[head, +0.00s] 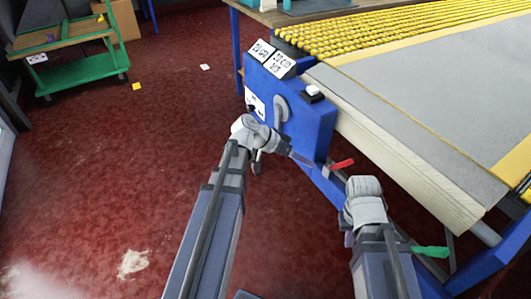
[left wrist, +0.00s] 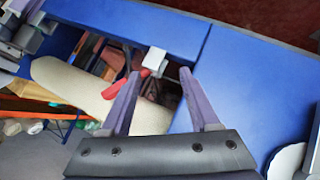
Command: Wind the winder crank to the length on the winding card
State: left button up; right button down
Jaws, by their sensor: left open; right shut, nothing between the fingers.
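The blue winder box (head: 312,122) stands at the near left end of the long table. Two white cards (head: 273,60) with black print lie on its sloped top; their lettering is too small to read surely. A grey rounded arm (head: 281,108), seemingly the crank, is on its front face; its lower end is hidden behind my left wrist. My left gripper (head: 283,164) is open and empty just in front of the box. In the left wrist view its fingers (left wrist: 160,76) spread before a pale rounded bar (left wrist: 75,88) and blue panels. My right gripper (head: 363,190) is shut and empty, its fingertips mostly hidden.
A white button on a black base (head: 313,93) tops the box. A red handle (head: 342,164) and a green handle (head: 430,252) stick out below the table. Yellow bobbins (head: 350,38) line its far side. A green cart (head: 75,60) stands back left.

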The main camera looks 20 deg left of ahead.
pick_arm(q)
jog(key=w+a+f+t+h+b, duration=0.1)
jog(key=w+a+f+t+b, duration=0.15)
jog(key=a+b, duration=0.35)
jog(key=w+a+f+t+b, duration=0.1)
jog(key=a+f+t+b, duration=0.1)
jog(key=a+t+b, duration=0.45)
jog(key=w+a+f+h+b, duration=0.15)
jog(key=a+b, duration=0.25)
jog(key=a, duration=0.5)
jog(key=shift+t+y, duration=0.5)
jog(key=shift+y, duration=0.05)
jog(key=shift+w+d+f+b, duration=0.15)
jog(key=shift+w+d, duration=0.45)
jog(key=shift+w, duration=0.85)
jog(key=shift+w+d+f+b, duration=0.15)
jog(key=shift+w+d, duration=0.45)
jog(key=shift+w, duration=0.85)
jog(key=shift+w+d+b, duration=0.25)
jog(key=shift+w+d, duration=0.35)
jog(key=shift+w, duration=0.85)
jog(key=shift+c, duration=0.4)
grip_shut()
